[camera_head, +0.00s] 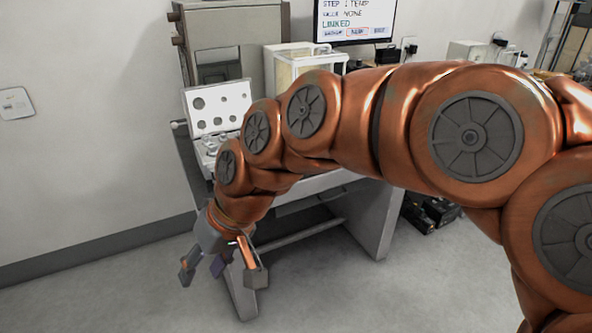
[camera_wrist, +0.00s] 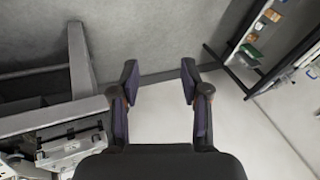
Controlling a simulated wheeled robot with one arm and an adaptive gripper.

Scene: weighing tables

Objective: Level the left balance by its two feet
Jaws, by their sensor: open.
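A balance with a pale, glass-sided case (camera_head: 308,62) stands on the weighing table (camera_head: 318,184), behind my arm. My arm covers its lower part, so its two feet and any level bubble are hidden. My gripper (camera_head: 221,277) hangs at the left front of the table, below the tabletop, well away from the balance. Its fingers are spread and nothing is between them. In the wrist view my gripper (camera_wrist: 159,78) is open over bare floor, and the balance cannot be made out there.
An open weight case (camera_head: 218,106) stands at the table's left end. A monitor (camera_head: 356,20) reading "LINKED" is at the back. Dark items (camera_head: 432,213) lie on the floor right of the table. The wrist view shows a rack (camera_wrist: 250,50) at upper right. Floor in front is clear.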

